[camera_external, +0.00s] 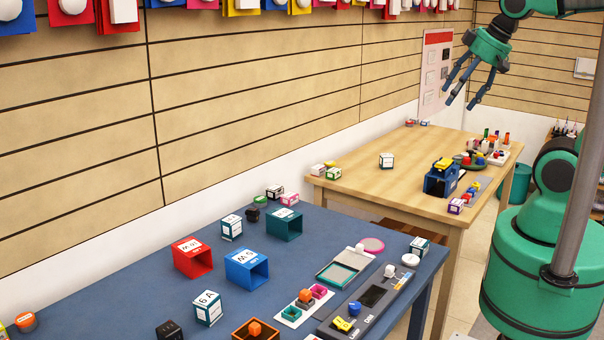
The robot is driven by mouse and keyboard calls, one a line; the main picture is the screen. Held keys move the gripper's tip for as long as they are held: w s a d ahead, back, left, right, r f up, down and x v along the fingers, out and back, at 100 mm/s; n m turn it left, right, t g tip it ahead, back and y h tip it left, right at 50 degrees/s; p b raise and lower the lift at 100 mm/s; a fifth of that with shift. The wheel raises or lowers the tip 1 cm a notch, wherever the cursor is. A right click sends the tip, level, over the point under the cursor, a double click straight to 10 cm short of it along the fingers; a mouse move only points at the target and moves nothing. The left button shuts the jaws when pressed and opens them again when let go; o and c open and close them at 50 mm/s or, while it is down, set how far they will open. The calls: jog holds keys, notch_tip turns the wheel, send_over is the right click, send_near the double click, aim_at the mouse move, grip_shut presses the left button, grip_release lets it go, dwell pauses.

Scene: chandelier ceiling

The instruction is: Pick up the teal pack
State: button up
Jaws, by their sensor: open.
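My gripper (462,98) hangs in the air at the upper right, above the wooden table (350,190), with its dark blue fingers spread and nothing between them. I cannot tell for certain which thing is the teal pack. White packs with teal edges show on the wooden table (386,160) and on the blue table, at its back left (231,228), front (208,308) and right corner (419,246). A teal open-fronted box (284,224) also stands on the blue table. My gripper is far from the blue table and touches none of these.
On the blue table (130,275) stand a red box (193,257), a blue box (246,268), a teal-rimmed tray (338,275) and a grey panel (368,304). A dark blue holder (440,182) stands on the wooden table. The wooden table's middle is mostly clear.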

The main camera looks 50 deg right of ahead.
jog(key=w+a+r+g+p, duration=0.1)
jog(key=w+a+r, duration=0.1)
jog(key=w+a, duration=0.45)
jog(key=w+a+r+g+p, duration=0.1)
jog(key=w+a+r+p, duration=0.2)
jog(key=w, duration=0.7)
jog(key=w+a+f+n+g+y, duration=0.1)
jog(key=w+a+f, duration=0.1)
jog(key=w+a, duration=0.55)
jog(key=w+a+f, duration=0.3)
jog(key=w+a, duration=0.3)
jog(key=a, duration=0.3)
jog(key=w+a+f+g+p, duration=0.1)
jog(key=w+a+f, duration=0.2)
jog(key=a+f, duration=0.5)
jog(key=w+a+f+g+p, duration=0.15)
jog(key=w+a+f, duration=0.3)
jog(key=a, duration=0.75)
jog(key=s+a+f+p, duration=0.1)
jog(key=s+a+f, duration=0.1)
jog(key=a+f, duration=0.6)
jog(key=s+a+f+n+h+p, duration=0.1)
jog(key=s+a+f, duration=0.1)
jog(key=a+f, duration=0.6)
notch_tip(320, 180, down, 2)
jog(key=shift+a+f, duration=0.1)
jog(key=shift+a, duration=0.1)
jog(key=shift+f, duration=0.1)
